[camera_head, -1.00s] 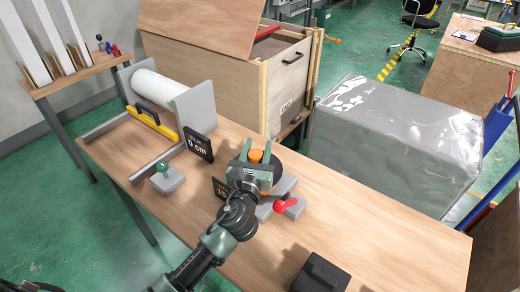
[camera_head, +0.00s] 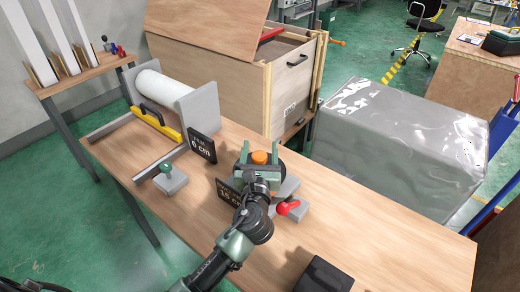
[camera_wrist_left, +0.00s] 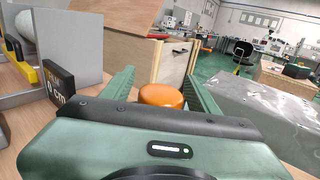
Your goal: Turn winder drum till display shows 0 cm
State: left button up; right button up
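My left gripper (camera_head: 259,158) is above the winding unit at the middle of the table. Its two fingers are spread, with an orange knob (camera_head: 259,157) between them. The knob also shows between the fingers in the left wrist view (camera_wrist_left: 162,96), and no firm contact is visible. The winder drum under the gripper is mostly hidden. A dark display (camera_head: 228,192) beside it is partly covered by my arm and seems to read 15 or 18 cm. Another display (camera_head: 202,147), labelled film, seems to read 0 cm. My right gripper is not in view.
A white roll (camera_head: 160,87) with a yellow-handled bar (camera_head: 160,123) stands at the left. A wooden crate (camera_head: 235,85) and a grey wrapped block (camera_head: 400,140) stand behind.

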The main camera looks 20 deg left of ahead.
pick_arm(q)
jog(key=shift+r, duration=0.15)
notch_tip(320, 180, up, 20)
jog(key=p, duration=0.2)
jog(key=shift+p, duration=0.4)
